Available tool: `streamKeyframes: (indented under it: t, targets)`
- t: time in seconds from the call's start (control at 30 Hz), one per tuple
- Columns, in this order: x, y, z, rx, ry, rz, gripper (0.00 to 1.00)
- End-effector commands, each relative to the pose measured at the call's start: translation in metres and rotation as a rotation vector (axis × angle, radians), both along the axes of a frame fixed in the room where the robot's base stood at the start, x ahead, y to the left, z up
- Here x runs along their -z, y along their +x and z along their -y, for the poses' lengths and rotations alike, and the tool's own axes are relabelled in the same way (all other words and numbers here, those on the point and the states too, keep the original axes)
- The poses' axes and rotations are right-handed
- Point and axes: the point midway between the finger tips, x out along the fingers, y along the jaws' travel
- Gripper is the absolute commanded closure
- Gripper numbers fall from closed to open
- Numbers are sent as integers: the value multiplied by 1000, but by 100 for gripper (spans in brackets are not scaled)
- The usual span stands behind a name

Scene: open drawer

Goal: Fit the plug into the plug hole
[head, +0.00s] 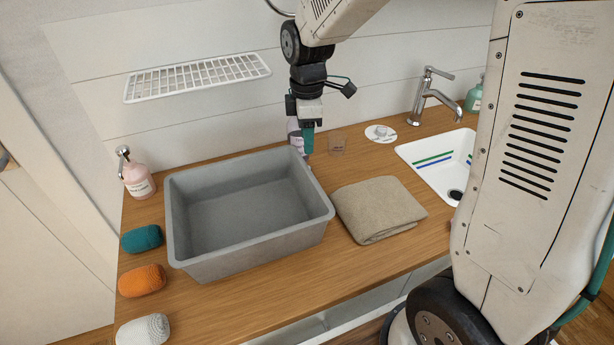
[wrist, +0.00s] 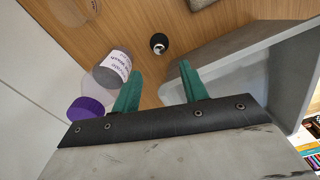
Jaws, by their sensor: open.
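My gripper (head: 307,148) points down behind the back right corner of the grey basin. In the wrist view its two teal fingers (wrist: 160,72) are apart with nothing between them. A small dark round piece with a pale lower part (wrist: 159,44), which looks like the plug, lies on the wooden counter beyond the fingertips, roughly in line with the gap. I cannot make it out in the head view. The plug hole (head: 455,194) is a dark round opening in the white sink (head: 408,157) at the right, partly hidden by my body.
The grey basin (head: 250,257) fills the counter's left middle; its wall is close to my gripper. A purple-capped bottle (wrist: 90,107) lies left of the fingers in the wrist view. A glass (head: 337,145), folded cloth (head: 378,208), white disc (head: 373,137) and tap (head: 420,98) stand rightward.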

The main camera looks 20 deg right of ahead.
Motion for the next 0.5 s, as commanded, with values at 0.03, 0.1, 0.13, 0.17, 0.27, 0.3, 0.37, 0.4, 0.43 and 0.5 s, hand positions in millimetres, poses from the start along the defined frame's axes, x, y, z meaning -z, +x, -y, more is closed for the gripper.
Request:
streamKeyframes:
  t: [0.03,0.1,0.13,0.17,0.27,0.3,0.37,0.4,0.43,0.5]
  targets:
    - [4,3,-1,-18,0,-2,56]
    - [10,5,-2,-33,0,-5,56]
    - [13,6,-2,-36,-1,-5,56]
    - [16,6,-2,-39,-1,-5,56]
    - [28,6,-2,-39,0,-6,56]
    - [32,5,-2,-39,-1,-5,56]
    - [39,5,-2,-38,-1,-5,56]
    - [43,4,-1,-38,-1,-5,56]
    - [48,3,-1,-38,-1,-5,56]
    - [59,1,0,-37,0,-6,56]
